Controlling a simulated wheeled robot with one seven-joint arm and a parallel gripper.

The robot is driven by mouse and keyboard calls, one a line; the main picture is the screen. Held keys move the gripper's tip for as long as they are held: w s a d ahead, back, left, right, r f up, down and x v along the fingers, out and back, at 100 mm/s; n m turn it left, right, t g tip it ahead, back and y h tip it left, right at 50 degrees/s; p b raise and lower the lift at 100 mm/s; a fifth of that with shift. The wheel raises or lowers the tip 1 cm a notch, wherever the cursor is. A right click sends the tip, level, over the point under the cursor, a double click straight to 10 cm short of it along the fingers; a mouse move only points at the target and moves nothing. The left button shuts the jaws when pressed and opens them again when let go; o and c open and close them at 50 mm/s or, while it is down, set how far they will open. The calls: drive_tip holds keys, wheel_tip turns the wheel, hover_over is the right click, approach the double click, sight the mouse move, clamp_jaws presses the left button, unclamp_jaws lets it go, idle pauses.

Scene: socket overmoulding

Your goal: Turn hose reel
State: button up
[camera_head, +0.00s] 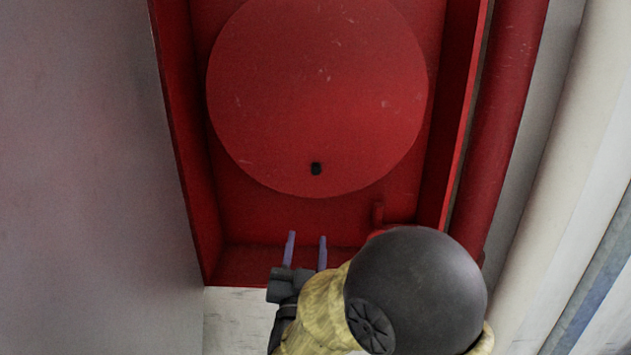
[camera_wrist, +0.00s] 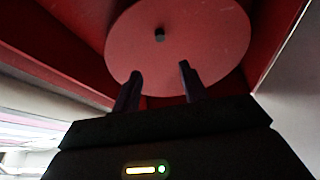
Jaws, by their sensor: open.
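The hose reel (camera_head: 318,80) is a large red disc inside a red cabinet. A small black knob (camera_head: 316,169) sits near the disc's lower edge in the head view. The reel also shows in the wrist view (camera_wrist: 205,50), with the knob (camera_wrist: 159,34) on its upper left part. My gripper (camera_head: 306,238) is open and empty, its two purple-grey fingers spread. In the head view its fingertips are below the disc and the knob, near the cabinet's lower edge. In the wrist view both fingers point toward the disc, apart from the knob. The back of the reel is hidden.
The red cabinet (camera_head: 192,130) has side walls and a lower ledge around the reel. A small red valve fitting (camera_head: 378,213) is at its lower right. A red pipe (camera_head: 508,110) and a pale pipe (camera_head: 570,160) run along the right. A grey panel (camera_head: 85,150) fills the left.

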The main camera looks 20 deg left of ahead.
sight(315, 178)
drive_tip(key=p+x, duration=0.4)
drive_tip(key=x, duration=1.3)
drive_tip(key=shift+w+a+p, duration=0.1)
drive_tip(key=shift+w+p, duration=0.05)
drive_tip(key=shift+p, duration=0.15)
drive_tip(key=shift+c, duration=0.2)
clamp_jaws()
